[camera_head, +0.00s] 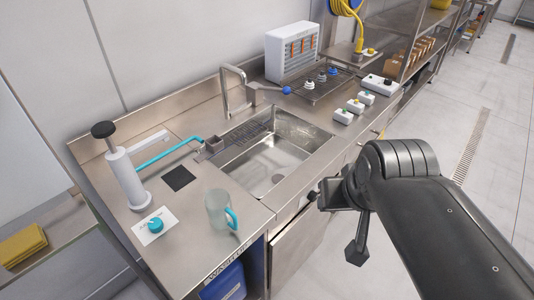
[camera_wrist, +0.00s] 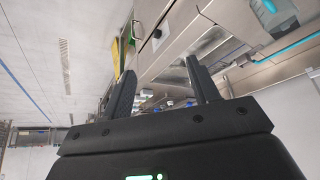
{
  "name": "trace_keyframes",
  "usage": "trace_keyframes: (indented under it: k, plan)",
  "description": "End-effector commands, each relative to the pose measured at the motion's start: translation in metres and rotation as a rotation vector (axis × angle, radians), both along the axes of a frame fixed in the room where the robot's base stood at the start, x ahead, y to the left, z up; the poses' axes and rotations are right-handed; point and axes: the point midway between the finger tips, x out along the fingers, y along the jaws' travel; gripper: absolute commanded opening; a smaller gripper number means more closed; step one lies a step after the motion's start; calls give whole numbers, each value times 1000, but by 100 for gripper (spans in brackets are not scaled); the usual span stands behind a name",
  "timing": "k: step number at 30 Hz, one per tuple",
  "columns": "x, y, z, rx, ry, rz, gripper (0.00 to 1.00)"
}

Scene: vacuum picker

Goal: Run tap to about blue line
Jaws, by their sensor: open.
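The tap (camera_head: 236,88) is a steel spout bent over the back of the sink (camera_head: 268,158). A lever with a blue tip (camera_head: 286,90) reaches right from it. No water stream shows, and the basin looks empty. A grey translucent jug with a teal handle (camera_head: 217,208) stands upright on the counter left of the sink. I cannot make out a blue line on it. My gripper (camera_wrist: 161,65) is open and empty, its two dark fingers apart. It is in front of the counter's front edge, clear of the tap and jug.
A white pump with a black top (camera_head: 125,175) stands left, its teal tube running to a small grey box (camera_head: 213,144). A teal knob (camera_head: 156,225) sits on a white plate. Button boxes (camera_head: 343,116) line the right counter. The floor aisle (camera_head: 470,180) is clear.

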Motion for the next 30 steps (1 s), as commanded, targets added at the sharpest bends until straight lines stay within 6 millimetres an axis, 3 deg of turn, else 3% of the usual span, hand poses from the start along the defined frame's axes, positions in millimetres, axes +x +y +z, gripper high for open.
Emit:
trace_keyframes:
  k: [4, 8, 13, 24, 30]
  plan:
    - [0, 0, 0, 0, 0, 0, 54]
    - [3, 1, 2, 1, 1, 6, 44]
    - [24, 7, 13, 10, 8, 53, 30]
    - [117, 32, 47, 58, -3, 258, 0]
    - [174, 41, 58, 90, -34, 366, 0]
